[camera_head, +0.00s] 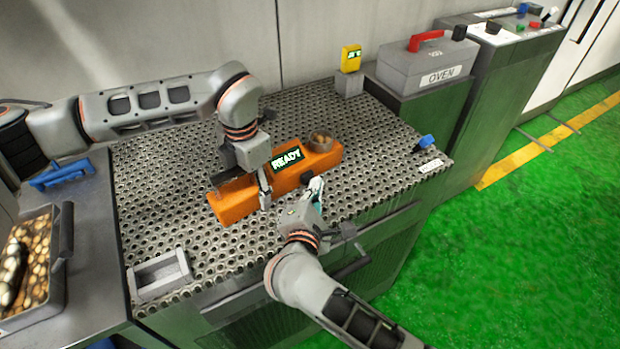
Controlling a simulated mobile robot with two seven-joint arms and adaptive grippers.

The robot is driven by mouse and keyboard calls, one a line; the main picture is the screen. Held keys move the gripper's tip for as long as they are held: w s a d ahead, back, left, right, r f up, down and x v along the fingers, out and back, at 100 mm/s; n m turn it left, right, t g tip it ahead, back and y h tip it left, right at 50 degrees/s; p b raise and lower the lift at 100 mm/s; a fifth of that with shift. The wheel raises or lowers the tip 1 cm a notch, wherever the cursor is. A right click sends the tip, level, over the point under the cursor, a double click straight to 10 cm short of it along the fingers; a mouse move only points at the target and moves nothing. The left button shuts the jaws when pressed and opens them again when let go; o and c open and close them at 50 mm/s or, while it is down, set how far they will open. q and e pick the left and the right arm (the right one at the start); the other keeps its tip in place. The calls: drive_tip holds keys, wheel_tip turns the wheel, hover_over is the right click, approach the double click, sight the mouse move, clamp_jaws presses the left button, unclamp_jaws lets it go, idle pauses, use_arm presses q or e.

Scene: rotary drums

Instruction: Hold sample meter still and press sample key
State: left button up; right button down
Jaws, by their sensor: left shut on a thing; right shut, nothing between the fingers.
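The orange sample meter (232,208) lies lengthwise on the perforated metal table. Its dark display (287,159) reads READY in bright letters. A round brown cup (320,139) with contents sits in its far right end. A small dark key (307,178) shows on its near side, right of the display. My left gripper (242,189) comes down from above and is shut on the left part of the meter; the gripper hides some of it. My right gripper (316,188) is shut and empty, its tips close beside the key. I cannot tell whether they touch it.
A grey bracket (160,275) stands at the table's front left. A tray of beans (30,265) is on the left counter. A yellow device (351,58) stands on a block at the back. A blue item (426,141) is near the right edge. A box labelled OVEN (405,75) stands behind.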

drive_tip(key=shift+a+r, duration=0.5)
drive_tip(key=shift+r, duration=0.05)
drive_tip(key=shift+s, duration=0.4)
drive_tip(key=shift+s+a, duration=0.1)
drive_tip(key=shift+s, duration=0.1)
drive_tip(key=shift+s+d+r, duration=0.1)
drive_tip(key=shift+s+d, duration=1.55)
drive_tip(key=shift+s, duration=0.25)
drive_tip(key=shift+w+d, duration=0.15)
drive_tip(key=shift+d, duration=0.1)
